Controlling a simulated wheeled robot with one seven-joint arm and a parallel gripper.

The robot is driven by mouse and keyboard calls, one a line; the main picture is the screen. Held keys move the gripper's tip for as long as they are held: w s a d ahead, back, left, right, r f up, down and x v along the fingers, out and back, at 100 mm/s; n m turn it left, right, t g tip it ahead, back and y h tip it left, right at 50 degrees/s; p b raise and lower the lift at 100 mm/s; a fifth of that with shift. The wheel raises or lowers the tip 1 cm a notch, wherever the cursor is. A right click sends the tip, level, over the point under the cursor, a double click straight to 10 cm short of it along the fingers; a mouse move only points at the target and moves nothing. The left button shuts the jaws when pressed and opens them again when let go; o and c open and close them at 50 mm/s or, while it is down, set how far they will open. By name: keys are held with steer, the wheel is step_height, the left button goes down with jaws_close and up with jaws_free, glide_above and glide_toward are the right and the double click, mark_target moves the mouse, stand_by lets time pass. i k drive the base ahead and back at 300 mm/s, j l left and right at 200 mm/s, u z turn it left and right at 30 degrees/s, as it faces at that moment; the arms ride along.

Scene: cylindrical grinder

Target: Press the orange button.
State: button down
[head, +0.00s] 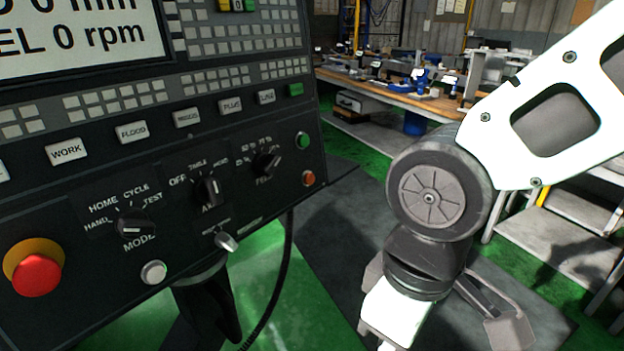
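A small round orange-red button (308,178) sits on the right edge of the dark control panel (255,217), below a green button. Nothing covers it. My gripper (400,310) hangs below my wrist at the lower right of the head view, to the right of and lower than the button in the picture. It is apart from the panel. Its lower end is cut off by the frame edge, so its fingertips are not clearly visible and I cannot tell whether it is open or shut.
A green button (302,140) is just above the orange-red one. A large red mushroom button (37,275) on a yellow-orange collar, knobs and a key switch (226,241) share the panel. A black cable (275,290) hangs below. A cluttered workbench (440,105) stands behind.

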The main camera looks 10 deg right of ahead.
mark_target(309, 178)
steer(key=j+z, duration=0.4)
steer(key=k+j+z, duration=0.1)
steer(key=j+z, duration=0.3)
steer(key=j, duration=0.15)
steer(key=k+j+z, duration=0.15)
steer(key=j+z, duration=0.25)
